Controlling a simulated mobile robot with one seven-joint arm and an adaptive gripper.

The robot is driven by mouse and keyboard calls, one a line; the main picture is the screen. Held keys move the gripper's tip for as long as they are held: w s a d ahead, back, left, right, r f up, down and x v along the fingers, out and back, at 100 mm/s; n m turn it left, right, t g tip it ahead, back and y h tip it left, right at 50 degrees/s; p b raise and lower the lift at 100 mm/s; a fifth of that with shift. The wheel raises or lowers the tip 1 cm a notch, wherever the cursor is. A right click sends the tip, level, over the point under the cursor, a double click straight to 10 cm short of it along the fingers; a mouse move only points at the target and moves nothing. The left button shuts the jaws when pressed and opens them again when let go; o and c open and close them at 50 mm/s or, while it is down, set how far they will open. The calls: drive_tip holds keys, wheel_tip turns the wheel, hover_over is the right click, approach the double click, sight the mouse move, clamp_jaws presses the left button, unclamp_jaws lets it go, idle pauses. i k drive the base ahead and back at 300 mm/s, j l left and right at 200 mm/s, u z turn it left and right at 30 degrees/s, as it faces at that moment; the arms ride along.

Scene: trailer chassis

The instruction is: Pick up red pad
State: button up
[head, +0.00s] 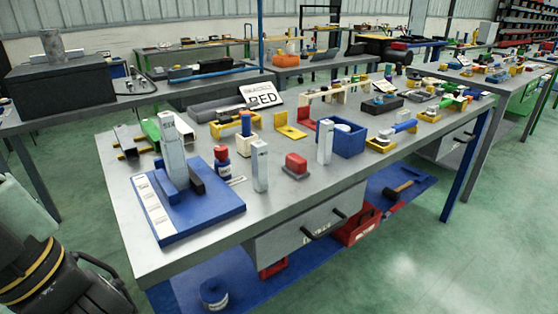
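A small red block (296,162), which may be the red pad, sits on a dark base near the front middle of the grey workbench (225,225). Upright pale metal blocks stand on either side of it, one on the left (260,167) and one on the right (324,142). A red angled piece (304,138) lies farther back, beside a yellow bracket (290,132). My gripper is not in view. Dark arm links with yellow rings show at the lower left, apart from the bench, and they seem to be mine.
A blue plate (215,215) with a metal upright fills the bench's left front. A red-capped bottle (222,160) and a blue box (343,138) stand nearby. Green floor (400,255) is open in front.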

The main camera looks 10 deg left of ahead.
sight(295, 166)
drive_tip(key=i+l+u, duration=0.1)
drive_tip(key=l+u, duration=0.9)
drive_tip(key=l, duration=1.2)
drive_tip(key=i+l, duration=0.2)
drive_tip(key=l, duration=0.15)
drive_tip(key=i+l, duration=0.25)
